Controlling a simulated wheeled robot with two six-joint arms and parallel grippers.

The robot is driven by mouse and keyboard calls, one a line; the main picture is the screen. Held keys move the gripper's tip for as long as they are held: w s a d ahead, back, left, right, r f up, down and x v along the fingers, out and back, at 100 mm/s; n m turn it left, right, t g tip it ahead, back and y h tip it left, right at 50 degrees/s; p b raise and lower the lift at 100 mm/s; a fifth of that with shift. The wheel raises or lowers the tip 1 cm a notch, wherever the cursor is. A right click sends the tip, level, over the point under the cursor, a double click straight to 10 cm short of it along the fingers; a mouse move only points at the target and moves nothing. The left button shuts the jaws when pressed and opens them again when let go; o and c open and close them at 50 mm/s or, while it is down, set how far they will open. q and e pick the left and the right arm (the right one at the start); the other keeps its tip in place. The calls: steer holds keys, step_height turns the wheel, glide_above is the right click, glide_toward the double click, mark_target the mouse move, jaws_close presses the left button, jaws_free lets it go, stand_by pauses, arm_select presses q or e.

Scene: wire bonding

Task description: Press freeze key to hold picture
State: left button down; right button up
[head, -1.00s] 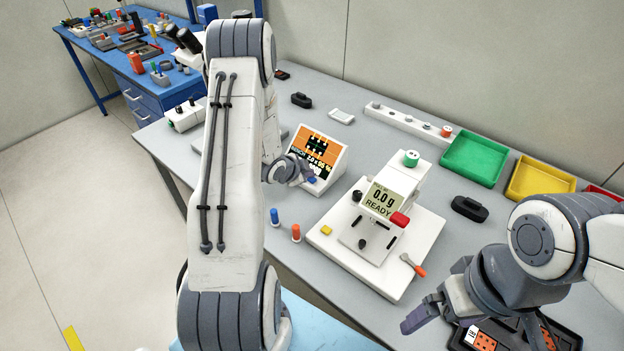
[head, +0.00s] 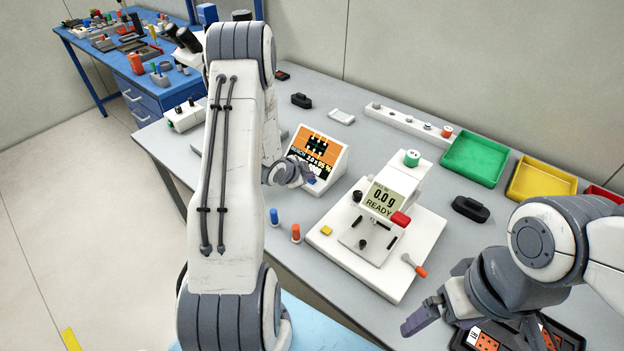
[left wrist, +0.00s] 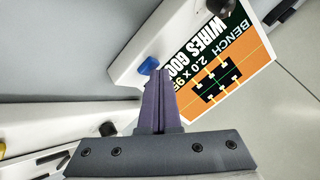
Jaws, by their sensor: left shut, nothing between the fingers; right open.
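The white bench monitor (head: 335,165) has a tilted orange and black screen. A blue key (head: 312,181) sits on its front ledge and also shows in the left wrist view (left wrist: 148,66). My left gripper (head: 308,174) is shut and empty. In the left wrist view its purple fingertips (left wrist: 157,74) are right beside the blue key; I cannot tell whether they touch it. My right gripper (head: 420,319) is open and empty, at the lower right near the table's front.
A white bonding machine (head: 328,246) with a display reading 0.0 g READY stands right of the monitor. Blue (head: 274,217) and orange (head: 296,234) pegs stand in front. Green (head: 474,160) and yellow (head: 540,180) trays lie at the back right. A dark tray (head: 570,338) lies below my right gripper.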

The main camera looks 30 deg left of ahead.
arm_select(q)
steer(key=shift+r+p, duration=0.6)
steer(key=shift+r, duration=0.2)
step_height(320, 180, up, 5)
steer(key=p, duration=0.3)
steer(key=shift+p, duration=0.4)
stand_by(0.5)
